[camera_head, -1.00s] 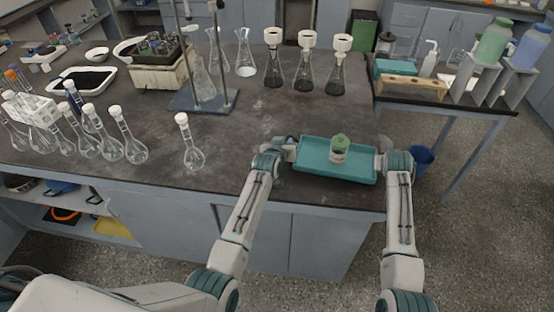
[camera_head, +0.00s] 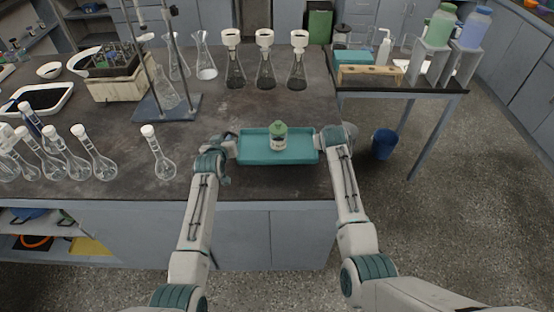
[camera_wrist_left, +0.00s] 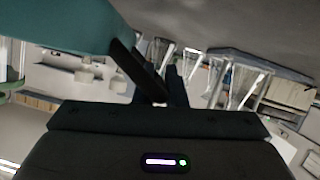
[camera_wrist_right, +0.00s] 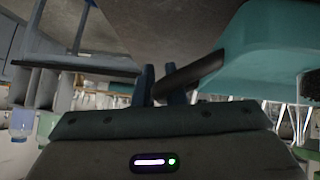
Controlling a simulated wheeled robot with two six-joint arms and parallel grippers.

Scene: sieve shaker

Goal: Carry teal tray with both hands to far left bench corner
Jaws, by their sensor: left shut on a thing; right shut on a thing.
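The teal tray (camera_head: 252,153) is at the right end of the dark bench, between my two arms. A small jar with a green lid (camera_head: 278,137) stands upright on it. My left gripper (camera_head: 232,147) is shut on the tray's left handle; in the left wrist view the fingers (camera_wrist_left: 165,88) close around a dark handle beside the teal wall (camera_wrist_left: 70,25). My right gripper (camera_head: 322,142) is shut on the right handle, and the right wrist view shows its fingers (camera_wrist_right: 160,85) on a dark bar. I cannot tell whether the tray touches the bench top.
Several stoppered flasks (camera_head: 158,160) stand left of the tray. A retort stand (camera_head: 168,108) and a box with bottles (camera_head: 115,82) are behind them. Funnel flasks (camera_head: 265,72) line the back. A white tray (camera_head: 40,98) occupies the left side. Bare bench lies around the middle.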

